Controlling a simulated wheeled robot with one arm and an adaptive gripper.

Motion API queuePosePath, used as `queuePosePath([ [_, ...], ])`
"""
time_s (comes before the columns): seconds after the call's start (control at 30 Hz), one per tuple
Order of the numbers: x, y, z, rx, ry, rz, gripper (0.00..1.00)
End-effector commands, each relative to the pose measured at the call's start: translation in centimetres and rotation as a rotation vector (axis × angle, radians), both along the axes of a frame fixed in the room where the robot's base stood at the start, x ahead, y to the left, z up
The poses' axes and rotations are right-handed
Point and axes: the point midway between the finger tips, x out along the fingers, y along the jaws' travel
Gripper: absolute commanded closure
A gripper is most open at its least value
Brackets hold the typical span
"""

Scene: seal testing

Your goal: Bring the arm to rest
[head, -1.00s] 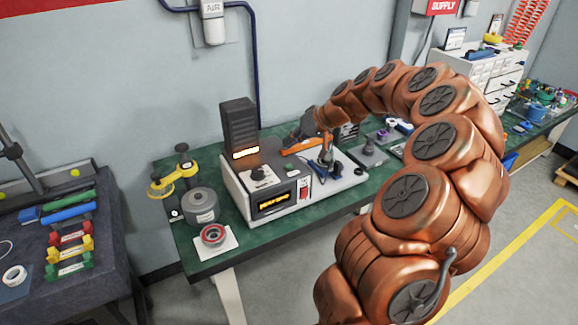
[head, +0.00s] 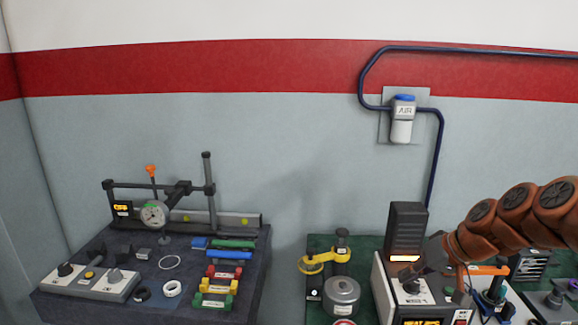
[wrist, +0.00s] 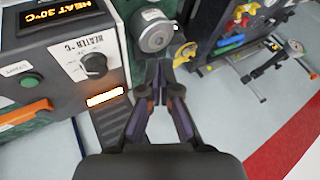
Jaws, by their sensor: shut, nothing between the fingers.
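My arm (head: 512,213) enters the head view from the right, its copper segments reaching left over the heater unit. My gripper (head: 424,266) is at its end, above the top of that unit, close to the dark tower and the knob; it is small and dark there. In the wrist view the two fingers (wrist: 158,72) come together at their tips with nothing between them.
A grey metal cylinder (head: 341,292) and a yellow clamp (head: 322,262) stand on the green bench left of the heater unit. A dark table (head: 252,283) at left holds a dial gauge (head: 154,213) and coloured bars. An air regulator (head: 402,120) hangs on the wall.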

Motion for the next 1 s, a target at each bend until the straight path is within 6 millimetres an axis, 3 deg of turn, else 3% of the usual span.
queuePosePath([
  [0.03,-1.7,2.3,0.1,-0.024,0.030,0.040,1.00],
  [0.1,-4.1,4.9,0.0,-0.056,0.077,0.080,1.00],
  [0.2,-7.7,7.7,-0.5,-0.108,0.146,0.124,1.00],
  [0.4,-15.9,10.8,-2.3,-0.228,0.294,0.168,1.00],
  [0.7,-27.2,10.2,-5.1,-0.416,0.486,0.120,1.00],
  [0.83,-30.3,9.3,-5.9,-0.465,0.536,0.082,1.00],
  [1.0,-31.9,8.7,-6.3,-0.491,0.564,0.057,1.00],
])
